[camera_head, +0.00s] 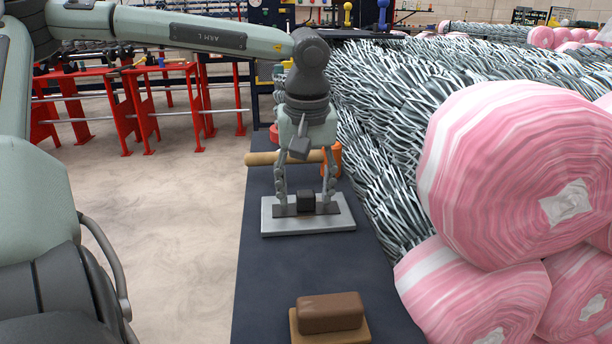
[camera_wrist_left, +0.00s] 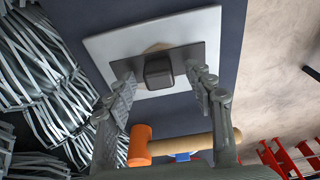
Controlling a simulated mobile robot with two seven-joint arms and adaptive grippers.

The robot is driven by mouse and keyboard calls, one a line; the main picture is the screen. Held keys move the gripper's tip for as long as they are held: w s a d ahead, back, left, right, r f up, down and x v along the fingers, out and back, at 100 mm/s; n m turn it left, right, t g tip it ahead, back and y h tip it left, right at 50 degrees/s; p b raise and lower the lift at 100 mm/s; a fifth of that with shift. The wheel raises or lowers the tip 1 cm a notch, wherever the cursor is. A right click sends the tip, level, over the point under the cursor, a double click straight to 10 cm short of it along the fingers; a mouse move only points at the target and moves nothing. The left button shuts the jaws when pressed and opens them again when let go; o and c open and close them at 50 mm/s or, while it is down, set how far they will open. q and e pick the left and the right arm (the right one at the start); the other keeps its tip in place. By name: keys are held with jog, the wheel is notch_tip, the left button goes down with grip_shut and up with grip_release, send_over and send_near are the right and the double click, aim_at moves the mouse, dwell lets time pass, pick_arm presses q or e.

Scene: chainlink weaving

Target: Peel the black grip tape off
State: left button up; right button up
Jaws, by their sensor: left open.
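A dark flat strip (camera_head: 329,208), which looks like the black grip tape, lies across a pale grey plate (camera_head: 285,226) on the dark bench. A small black block (camera_head: 306,201) stands up from the strip's middle; it also shows in the left wrist view (camera_wrist_left: 158,71). My left gripper (camera_head: 304,206) points down over the plate, open. Its fingers stand on either side of the black block, near the strip's two ends, with gaps to the block. I cannot tell whether the fingertips touch the strip. My right gripper is not in view.
A mallet with a wooden handle (camera_head: 262,158) and orange head (camera_wrist_left: 140,146) lies just behind the plate. A brown block (camera_head: 331,312) sits at the bench's near end. Pink-white rolls (camera_head: 505,170) and woven wire (camera_head: 400,130) crowd the right. Bare bench lies between plate and brown block.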

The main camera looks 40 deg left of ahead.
pick_arm(q)
jog(key=shift+f, duration=0.3)
grip_shut()
dwell(0.5)
